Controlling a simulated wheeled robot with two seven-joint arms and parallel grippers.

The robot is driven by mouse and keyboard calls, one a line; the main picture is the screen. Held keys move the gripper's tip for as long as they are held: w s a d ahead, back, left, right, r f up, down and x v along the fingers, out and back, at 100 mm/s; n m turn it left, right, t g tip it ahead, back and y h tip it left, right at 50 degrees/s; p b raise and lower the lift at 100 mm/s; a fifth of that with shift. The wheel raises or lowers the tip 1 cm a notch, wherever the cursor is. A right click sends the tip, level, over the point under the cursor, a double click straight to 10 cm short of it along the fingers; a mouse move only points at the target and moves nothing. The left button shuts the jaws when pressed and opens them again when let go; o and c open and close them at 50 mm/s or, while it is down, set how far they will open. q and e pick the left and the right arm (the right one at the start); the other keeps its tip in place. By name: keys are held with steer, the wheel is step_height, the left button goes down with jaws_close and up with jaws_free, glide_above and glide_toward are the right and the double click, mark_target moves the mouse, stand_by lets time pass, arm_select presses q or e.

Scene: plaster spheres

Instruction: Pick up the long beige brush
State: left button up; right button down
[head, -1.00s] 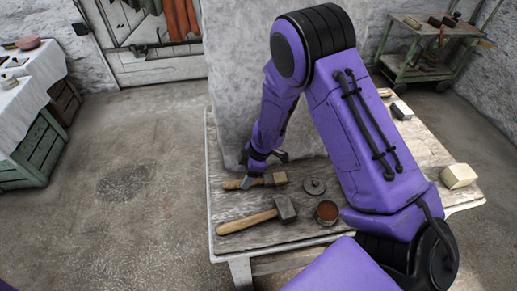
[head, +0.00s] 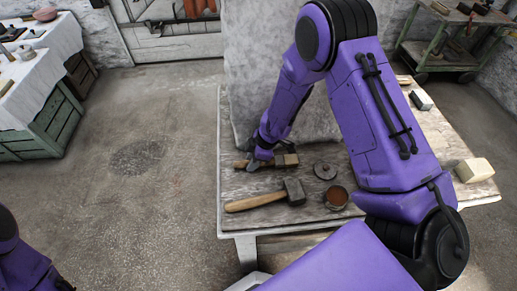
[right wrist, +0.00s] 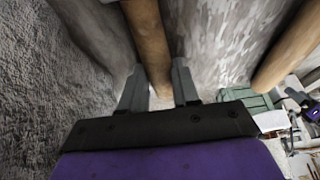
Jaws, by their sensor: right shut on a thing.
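The long beige brush (head: 287,160) lies near the back left of the worktable (head: 232,215), its wooden handle pointing left and its block-like head right. My right gripper (head: 258,163) is shut on its handle. In the right wrist view the brown wooden handle (right wrist: 148,40) runs between the two fingers (right wrist: 158,85). The gripper covers part of the brush in the head view. I cannot tell whether the brush is clear of the tabletop. My left gripper is out of view; only part of my left arm shows at the lower left.
A wooden-handled hammer (head: 265,200) lies in front of the brush. A round disc (head: 325,171) and a small tin (head: 336,197) stand to the right. A pale block (head: 474,170) sits at the table's right edge. A grey plaster block (head: 258,70) rises behind.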

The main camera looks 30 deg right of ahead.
steer(key=shift+s+a+r, duration=0.1)
steer(key=shift+r, duration=0.3)
step_height(320, 180, up, 6)
steer(key=shift+r+p, duration=0.15)
steer(key=shift+p, duration=0.6)
steer(key=s+a+b, duration=0.1)
steer(key=s, duration=0.2)
steer(key=s+a, duration=0.2)
steer(key=s, duration=0.2)
steer(key=s+a+b, duration=0.1)
steer(key=s+a, duration=0.1)
steer(key=s, duration=0.2)
steer(key=shift+s+a+f+b, duration=0.15)
steer(key=shift+a+f+b, duration=0.05)
steer(key=shift+f+b, duration=0.1)
steer(key=shift+s+a+r+p, duration=0.2)
steer(key=shift+s+a+p, duration=0.05)
steer(key=shift+s, duration=0.3)
steer(key=shift+s+a+r+p, duration=0.2)
steer(key=shift+s+a, duration=0.05)
steer(key=shift+s, duration=0.25)
steer(key=s+p, duration=0.1)
steer(key=p, duration=0.1)
steer(key=s+a+p, duration=0.1)
steer(key=s+p, duration=0.1)
steer(key=s+a+p, duration=0.1)
steer(key=p, duration=0.1)
steer(key=shift+s+f, duration=0.15)
steer(key=shift+f, duration=0.1)
